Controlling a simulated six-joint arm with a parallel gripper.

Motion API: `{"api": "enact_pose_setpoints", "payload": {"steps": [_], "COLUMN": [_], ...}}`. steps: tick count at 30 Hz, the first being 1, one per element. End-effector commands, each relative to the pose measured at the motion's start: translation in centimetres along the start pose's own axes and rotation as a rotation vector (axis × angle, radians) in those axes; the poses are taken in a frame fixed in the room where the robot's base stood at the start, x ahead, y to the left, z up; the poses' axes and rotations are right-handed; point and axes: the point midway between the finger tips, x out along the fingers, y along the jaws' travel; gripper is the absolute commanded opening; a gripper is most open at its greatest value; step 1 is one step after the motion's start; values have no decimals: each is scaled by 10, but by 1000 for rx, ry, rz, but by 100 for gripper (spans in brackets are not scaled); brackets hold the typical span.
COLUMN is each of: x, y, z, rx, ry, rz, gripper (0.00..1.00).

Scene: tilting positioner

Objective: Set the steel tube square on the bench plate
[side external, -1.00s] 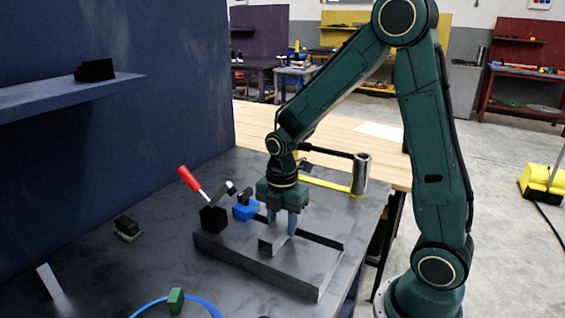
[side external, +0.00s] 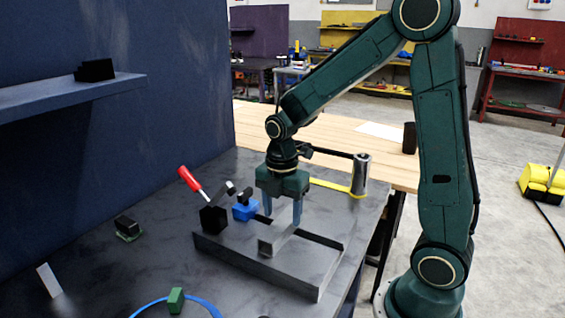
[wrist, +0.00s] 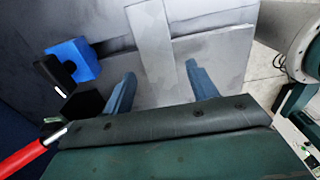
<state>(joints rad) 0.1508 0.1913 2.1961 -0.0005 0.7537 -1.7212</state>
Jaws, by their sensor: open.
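The steel tube (side external: 277,241), a short light grey bar, lies on the dark bench plate (side external: 235,253). One end faces the side camera. In the wrist view the tube (wrist: 152,45) runs up the picture between the two finger lines and crosses a dark rail. My gripper (side external: 282,214) is open and empty above the tube, fingers pointing down. In the wrist view my gripper (wrist: 160,75) has its blue-grey fingers spread on either side of the tube. I cannot tell from these frames whether the tube is exactly square to the plate.
A toggle clamp with a red handle (side external: 189,179) and a blue block (side external: 244,210) stand at the plate's left. A metal cylinder (side external: 361,174) with a black rod stands behind, to the right. A green block (side external: 176,300) sits in front.

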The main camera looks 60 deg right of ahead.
Motion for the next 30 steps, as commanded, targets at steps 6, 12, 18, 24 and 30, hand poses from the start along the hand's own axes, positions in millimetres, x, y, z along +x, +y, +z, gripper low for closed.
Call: {"api": "enact_pose_setpoints", "payload": {"steps": [6,12,18,24,30], "x": [-38,-67,-83,-87,-86], "y": [1,1,0,0,0], "z": [0,0,0,0,0], "rx": [0,0,0,0,0], "ry": [-1,-1,0,0,0], "rz": [5,4,1,-1,-1], "gripper": [58,58,58,58,58]}}
